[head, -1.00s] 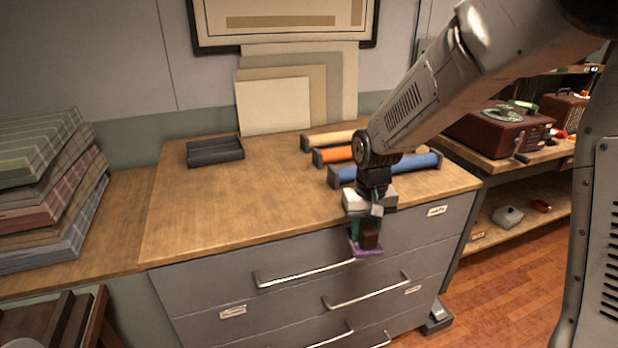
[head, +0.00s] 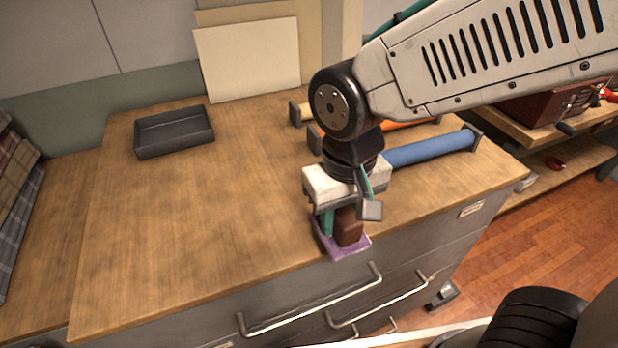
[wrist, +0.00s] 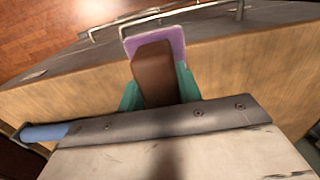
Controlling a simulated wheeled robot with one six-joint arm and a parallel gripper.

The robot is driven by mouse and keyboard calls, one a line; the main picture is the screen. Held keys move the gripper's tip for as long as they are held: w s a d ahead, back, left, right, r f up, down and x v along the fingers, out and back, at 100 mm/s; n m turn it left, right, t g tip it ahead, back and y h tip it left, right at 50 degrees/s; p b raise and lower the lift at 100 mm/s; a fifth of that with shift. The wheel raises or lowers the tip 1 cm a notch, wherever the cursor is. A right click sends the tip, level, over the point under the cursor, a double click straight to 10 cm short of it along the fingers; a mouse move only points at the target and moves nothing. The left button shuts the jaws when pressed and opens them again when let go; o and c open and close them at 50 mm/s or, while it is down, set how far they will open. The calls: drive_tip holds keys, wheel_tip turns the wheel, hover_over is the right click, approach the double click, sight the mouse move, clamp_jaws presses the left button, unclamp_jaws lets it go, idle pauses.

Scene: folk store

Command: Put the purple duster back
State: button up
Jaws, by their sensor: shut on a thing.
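The purple duster has a brown block handle and a flat purple pad (head: 343,243). My gripper (head: 340,222) is shut on the brown handle, with its teal fingers on either side. The duster is at the front edge of the wooden counter in the head view; I cannot tell whether its pad touches the top. In the wrist view the brown handle (wrist: 153,74) sits between the teal fingers, and the purple pad (wrist: 172,38) shows beyond it. A dark grey open tray (head: 174,143) lies at the back left of the counter and looks empty.
Blue (head: 432,148) and orange rolls lie behind my gripper on the right of the counter (head: 200,220). Pale boards (head: 248,60) lean on the wall behind. Drawer handles (head: 312,302) stick out in front. The counter's left and middle are clear.

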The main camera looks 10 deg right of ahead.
drive_tip(key=w+a, duration=0.1)
drive_tip(key=w, duration=0.3)
drive_tip(key=w+a+f, duration=0.1)
drive_tip(key=w, duration=0.4)
drive_tip(key=w+a, duration=0.1)
drive_tip(key=w, duration=0.3)
drive_tip(key=shift+w+f, duration=0.2)
drive_tip(key=shift+w, duration=0.1)
drive_tip(key=shift+f, duration=1.7)
drive_tip(key=shift+f, duration=0.15)
drive_tip(key=o, duration=1)
drive_tip(key=shift+c, duration=0.2)
wheel_tip(320, 180, up, 12)
drive_tip(key=shift+r, duration=0.2)
